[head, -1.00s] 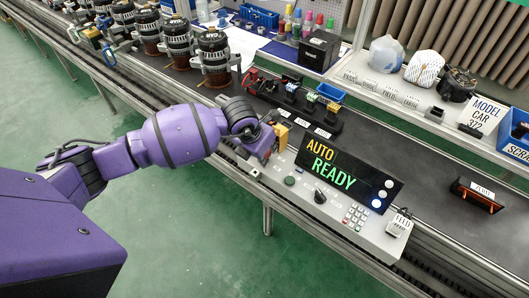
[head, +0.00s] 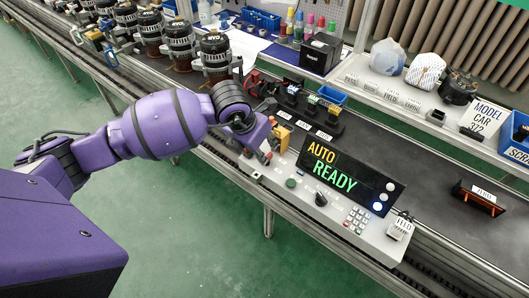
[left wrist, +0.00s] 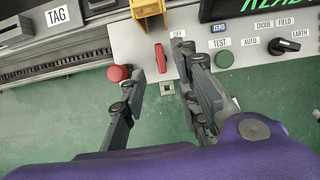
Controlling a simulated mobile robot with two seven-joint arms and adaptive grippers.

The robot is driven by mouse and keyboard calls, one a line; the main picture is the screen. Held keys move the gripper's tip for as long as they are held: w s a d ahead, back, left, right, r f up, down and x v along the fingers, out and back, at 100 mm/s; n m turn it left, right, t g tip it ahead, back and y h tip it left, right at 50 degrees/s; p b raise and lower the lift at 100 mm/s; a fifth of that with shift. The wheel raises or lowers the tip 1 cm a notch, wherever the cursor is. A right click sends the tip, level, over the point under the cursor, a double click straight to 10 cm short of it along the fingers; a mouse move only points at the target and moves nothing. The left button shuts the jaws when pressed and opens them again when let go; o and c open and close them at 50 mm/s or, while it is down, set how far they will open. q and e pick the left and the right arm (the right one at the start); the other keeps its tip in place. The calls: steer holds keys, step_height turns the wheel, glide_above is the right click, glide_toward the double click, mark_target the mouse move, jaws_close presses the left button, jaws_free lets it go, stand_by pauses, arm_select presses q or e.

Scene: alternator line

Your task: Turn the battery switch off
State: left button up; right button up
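A red lever (left wrist: 161,57), apparently the battery switch handle, stands on the light grey control panel (left wrist: 235,80) in the left wrist view. A small label reading OFF (left wrist: 177,34) is to its upper right. My left gripper (left wrist: 158,66) is open, with one finger on each side of the lever; I cannot tell whether either finger touches it. In the head view my left gripper (head: 262,155) is over the panel's left end, and the arm hides part of that area. My right gripper is not in view.
A red round button (left wrist: 119,73) is beside the left finger. A yellow block (left wrist: 148,10) stands behind the lever. A black rotary knob (left wrist: 284,46) and a green button (left wrist: 224,60) are to the right. The display (head: 345,172) reads AUTO READY.

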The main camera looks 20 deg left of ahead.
arm_select(q)
steer(key=v, duration=0.5)
steer(key=shift+r, duration=0.25)
